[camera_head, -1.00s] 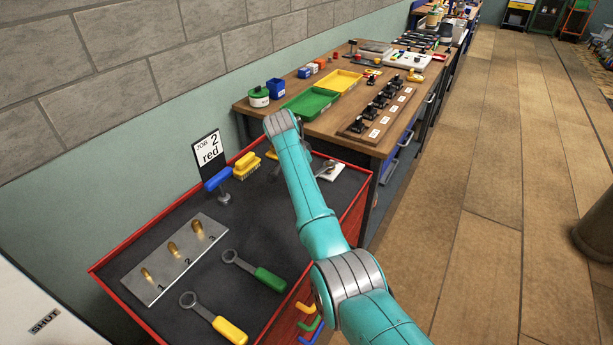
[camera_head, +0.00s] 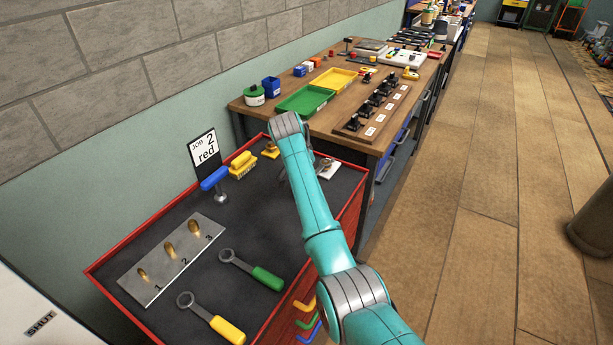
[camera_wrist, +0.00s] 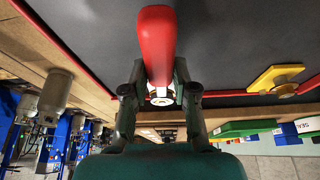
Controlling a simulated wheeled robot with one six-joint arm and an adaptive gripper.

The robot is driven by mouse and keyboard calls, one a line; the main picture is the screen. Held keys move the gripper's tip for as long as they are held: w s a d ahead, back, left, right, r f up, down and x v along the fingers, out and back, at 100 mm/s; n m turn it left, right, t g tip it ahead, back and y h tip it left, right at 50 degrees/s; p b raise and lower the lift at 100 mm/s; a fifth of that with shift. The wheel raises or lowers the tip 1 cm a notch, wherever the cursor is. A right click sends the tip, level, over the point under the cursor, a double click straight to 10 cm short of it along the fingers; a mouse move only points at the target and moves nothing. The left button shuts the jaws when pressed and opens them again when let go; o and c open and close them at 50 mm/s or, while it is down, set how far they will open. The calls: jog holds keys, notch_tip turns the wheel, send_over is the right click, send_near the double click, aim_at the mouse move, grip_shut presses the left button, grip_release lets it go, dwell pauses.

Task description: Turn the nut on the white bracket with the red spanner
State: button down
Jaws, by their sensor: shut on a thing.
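The red spanner shows as a red handle (camera_wrist: 157,45) in the wrist view, between the fingers of my gripper (camera_wrist: 160,72), which is shut on it. A pale round part (camera_wrist: 160,97) shows just beyond the handle between the fingers; I cannot tell whether it is the spanner's ring or part of the bracket. In the head view the white bracket (camera_head: 329,169) lies near the far right corner of the dark cabinet top, just right of my arm. My arm hides the red spanner there, and the nut is not clear. I cannot tell whether spanner and nut touch.
The job card (camera_head: 205,150) reads "JOB 2 red". A wooden bench (camera_head: 347,149) with trays stands beyond.

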jog(key=shift+r, duration=0.2)
jog(key=shift+r, duration=2.8)
